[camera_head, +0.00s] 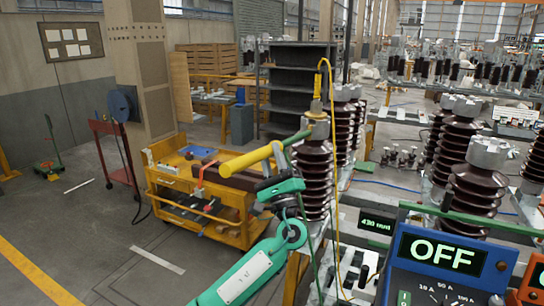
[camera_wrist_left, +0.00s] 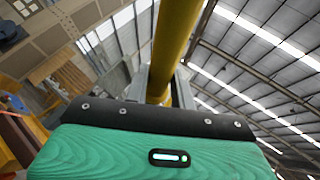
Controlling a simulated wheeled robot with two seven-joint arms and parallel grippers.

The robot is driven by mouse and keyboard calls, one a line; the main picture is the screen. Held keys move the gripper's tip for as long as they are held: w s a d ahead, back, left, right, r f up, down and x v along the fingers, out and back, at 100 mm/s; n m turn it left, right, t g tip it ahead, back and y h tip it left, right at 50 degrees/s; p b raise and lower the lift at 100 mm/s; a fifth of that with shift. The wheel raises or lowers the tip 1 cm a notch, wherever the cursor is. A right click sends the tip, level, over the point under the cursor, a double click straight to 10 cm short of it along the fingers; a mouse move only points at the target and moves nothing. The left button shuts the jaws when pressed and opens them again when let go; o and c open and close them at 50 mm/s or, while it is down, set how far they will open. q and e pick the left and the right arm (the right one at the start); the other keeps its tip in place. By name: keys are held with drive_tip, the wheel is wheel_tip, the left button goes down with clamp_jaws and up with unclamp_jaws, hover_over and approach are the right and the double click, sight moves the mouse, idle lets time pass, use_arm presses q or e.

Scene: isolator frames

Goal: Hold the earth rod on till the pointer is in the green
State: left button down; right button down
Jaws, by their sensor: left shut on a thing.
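The earth rod (camera_head: 245,160), a thick yellow pole, slants up to the right in the head view. My left gripper (camera_head: 270,163) is shut on it, with my green arm below. The rod's far end lies near the brass-coloured top fitting (camera_head: 317,118) of a brown ribbed insulator (camera_head: 313,165); I cannot tell whether they touch. In the left wrist view the rod (camera_wrist_left: 176,40) runs up from between the fingers (camera_wrist_left: 162,88). A blue instrument (camera_head: 440,262) reads OFF; no pointer or green zone is clear. My right gripper is not in view.
A yellow lead (camera_head: 331,85) loops up from the fitting. A yellow cart (camera_head: 233,233) with tools stands behind my arm. More brown insulators (camera_head: 470,190) stand at the right. A small display (camera_head: 377,222) sits left of the instrument. Floor at the left is mostly open.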

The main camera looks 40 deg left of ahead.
use_arm(q)
drive_tip(key=s+d, duration=0.2)
drive_tip(key=s, duration=0.7)
drive_tip(key=shift+d+b, duration=0.4)
idle(0.4)
